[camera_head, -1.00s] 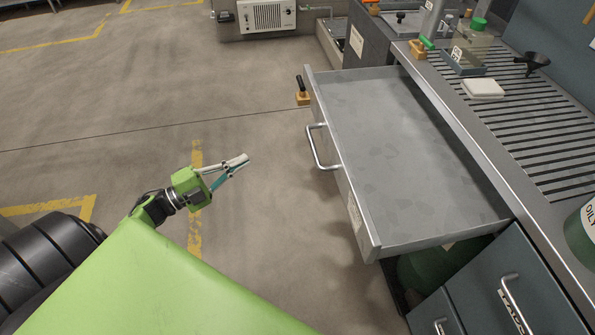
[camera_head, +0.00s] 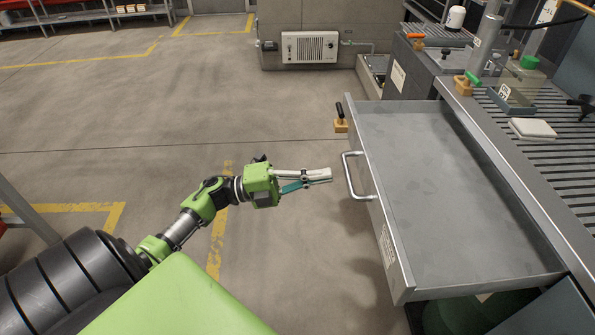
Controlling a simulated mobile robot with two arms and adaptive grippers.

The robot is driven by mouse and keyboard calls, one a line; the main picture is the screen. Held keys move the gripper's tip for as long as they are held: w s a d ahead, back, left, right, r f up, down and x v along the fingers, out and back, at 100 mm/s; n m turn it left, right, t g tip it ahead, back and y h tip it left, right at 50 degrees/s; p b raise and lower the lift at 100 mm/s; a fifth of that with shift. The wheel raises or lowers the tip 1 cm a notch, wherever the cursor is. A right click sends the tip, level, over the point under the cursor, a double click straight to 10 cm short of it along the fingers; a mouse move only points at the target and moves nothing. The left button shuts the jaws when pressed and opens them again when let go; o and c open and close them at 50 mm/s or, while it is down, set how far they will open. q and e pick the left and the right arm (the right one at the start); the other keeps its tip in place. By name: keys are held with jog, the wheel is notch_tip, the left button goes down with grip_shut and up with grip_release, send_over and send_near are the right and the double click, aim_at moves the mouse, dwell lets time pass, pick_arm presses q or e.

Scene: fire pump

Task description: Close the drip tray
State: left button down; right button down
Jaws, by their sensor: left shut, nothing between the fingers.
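The drip tray (camera_head: 450,190) is a wide, shallow grey metal drawer, pulled out from under the workbench and empty. Its silver bar handle (camera_head: 352,177) is on the front panel, which faces left. My left gripper (camera_head: 328,175) is shut and empty. In the picture its fingertips are just left of the handle and seem apart from it; the exact depth gap is hard to tell. My right gripper is not in view.
The slatted workbench (camera_head: 563,160) carries a white pad (camera_head: 532,129) and a green-capped container (camera_head: 524,75). A wooden block with a black handle (camera_head: 341,122) shows beyond the tray's far front corner. The floor left of the tray is clear.

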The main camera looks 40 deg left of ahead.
aim_at(449, 175)
pick_arm(q)
jog(key=shift+x, duration=1.25)
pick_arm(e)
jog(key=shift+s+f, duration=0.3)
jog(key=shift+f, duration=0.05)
